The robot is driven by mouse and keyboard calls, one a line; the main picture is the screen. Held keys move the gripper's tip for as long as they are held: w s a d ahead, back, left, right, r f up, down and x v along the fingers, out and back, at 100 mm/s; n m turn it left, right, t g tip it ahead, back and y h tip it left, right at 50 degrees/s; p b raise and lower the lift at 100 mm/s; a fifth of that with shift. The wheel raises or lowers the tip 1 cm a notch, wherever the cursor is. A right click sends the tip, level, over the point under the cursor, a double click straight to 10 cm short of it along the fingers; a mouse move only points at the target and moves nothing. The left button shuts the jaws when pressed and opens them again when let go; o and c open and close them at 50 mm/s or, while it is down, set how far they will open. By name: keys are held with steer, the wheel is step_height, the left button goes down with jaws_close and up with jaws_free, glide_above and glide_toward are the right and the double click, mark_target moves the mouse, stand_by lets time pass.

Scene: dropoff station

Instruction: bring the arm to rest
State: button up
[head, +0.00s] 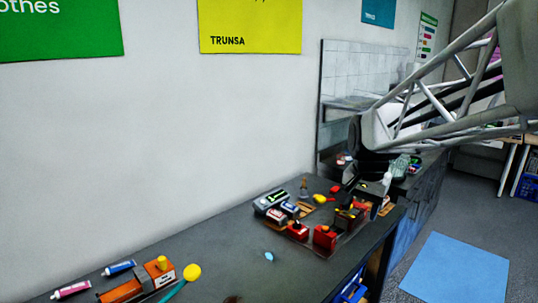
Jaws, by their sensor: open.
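My arm reaches in from the upper right of the head view. My gripper (368,190) points down over the right part of the dark counter (225,255). It is open, and I see nothing held in it. Just below and left of it is a group of small items: red blocks (325,237), a grey box (270,201) and a yellow piece (320,198). The gripper partly hides the items at the right of this group. I cannot tell whether its fingertips touch any of them.
At the counter's near left lie an orange block (160,270), a yellow ball (192,272) and two tubes (120,267). A small light-blue piece (269,255) lies on mostly bare counter. A wall stands behind. A blue mat (455,268) lies on the floor at right.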

steer(key=s+a+f+n, duration=0.1)
steer(key=s+f+n, duration=0.2)
steer(key=s, duration=0.9)
steer(key=s+a+f+n+t, duration=0.1)
steer(key=s+a+f+n, duration=0.1)
steer(key=s, duration=1)
steer(key=shift+s+f+n, duration=0.4)
steer(key=shift+f+n, duration=0.15)
steer(key=shift+n, duration=0.45)
stand_by(0.3)
